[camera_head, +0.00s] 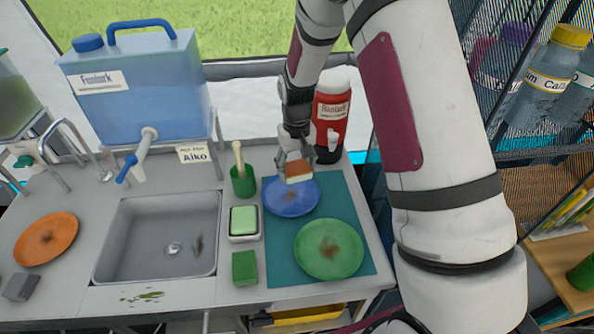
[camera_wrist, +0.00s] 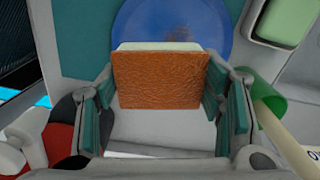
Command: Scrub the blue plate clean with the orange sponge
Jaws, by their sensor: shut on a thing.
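The blue plate (camera_head: 279,208) lies on the teal mat (camera_head: 357,205) right of the sink, with a brownish stain near its middle. The orange sponge (camera_head: 299,167) has an orange face and a pale layer. My gripper (camera_head: 296,165) is shut on it, over the back part of the blue plate. In the wrist view the sponge (camera_wrist: 160,80) sits between the two fingers (camera_wrist: 160,108), with the blue plate (camera_wrist: 215,25) beyond it. The sponge hides part of the plate there. I cannot tell whether the sponge touches the plate.
A stained green plate (camera_head: 345,255) lies in front on the mat. Left of the mat stand a green cup with a brush (camera_head: 243,181), a soap dish (camera_head: 244,237) and a green sponge (camera_head: 245,268). A red jug (camera_head: 325,110) stands close behind my gripper. The sink (camera_head: 150,215) is left.

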